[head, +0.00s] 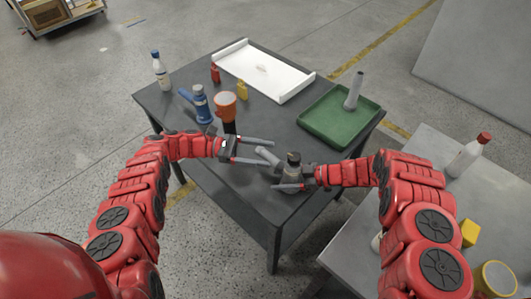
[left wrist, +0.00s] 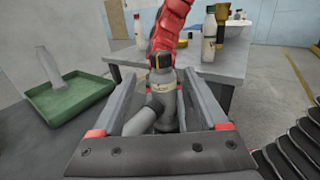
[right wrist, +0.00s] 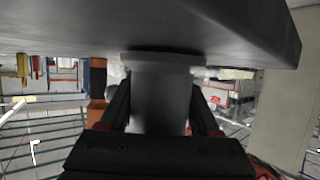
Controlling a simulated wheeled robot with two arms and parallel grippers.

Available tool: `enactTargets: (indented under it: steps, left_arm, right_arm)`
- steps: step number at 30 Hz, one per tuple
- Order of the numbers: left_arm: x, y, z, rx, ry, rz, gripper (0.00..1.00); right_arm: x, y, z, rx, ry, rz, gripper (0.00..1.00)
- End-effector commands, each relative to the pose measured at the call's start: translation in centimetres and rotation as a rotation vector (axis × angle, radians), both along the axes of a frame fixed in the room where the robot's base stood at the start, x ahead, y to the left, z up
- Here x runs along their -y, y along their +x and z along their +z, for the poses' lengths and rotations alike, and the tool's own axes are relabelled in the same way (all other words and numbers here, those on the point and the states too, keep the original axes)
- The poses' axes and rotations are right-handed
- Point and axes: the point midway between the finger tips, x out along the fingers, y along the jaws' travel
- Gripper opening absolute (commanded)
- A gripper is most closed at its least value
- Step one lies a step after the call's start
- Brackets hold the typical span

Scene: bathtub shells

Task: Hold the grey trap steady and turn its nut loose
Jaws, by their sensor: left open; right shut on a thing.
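The grey trap (head: 293,171) stands near the front edge of the dark table, its side pipe (head: 267,156) pointing left. My left gripper (head: 275,152) is open, left of the trap. Its fingers lie either side of the side pipe, with no clear contact.
A white tray (head: 262,69) and green tray (head: 321,134) holding a grey tube (head: 354,90) lie farther back.

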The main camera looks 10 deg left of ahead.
Motion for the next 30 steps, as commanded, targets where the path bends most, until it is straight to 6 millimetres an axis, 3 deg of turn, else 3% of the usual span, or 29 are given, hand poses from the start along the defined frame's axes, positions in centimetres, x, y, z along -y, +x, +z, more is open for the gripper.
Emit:
enactTargets:
  steps: [8,9,14,23,30]
  left_arm:
    - [0.0,0.0,0.0,0.0,0.0,-0.001,0.77]
    - [0.0,0.0,0.0,0.0,0.0,-0.001,0.77]
    - [0.0,0.0,0.0,0.0,0.0,-0.001,0.77]
    - [0.0,0.0,0.0,0.0,0.0,-0.001,0.77]
    - [0.0,0.0,0.0,0.0,0.0,-0.001,0.77]
  right_arm:
    - [0.0,0.0,0.0,0.0,0.0,0.0,0.0]
    - [0.0,0.0,0.0,0.0,0.0,0.0,0.7]
    - [0.0,0.0,0.0,0.0,0.0,0.0,0.98]
    - [0.1,0.0,0.1,0.0,0.0,-0.001,0.98]
    - [3.3,0.0,1.4,0.001,0.001,-0.005,0.98]
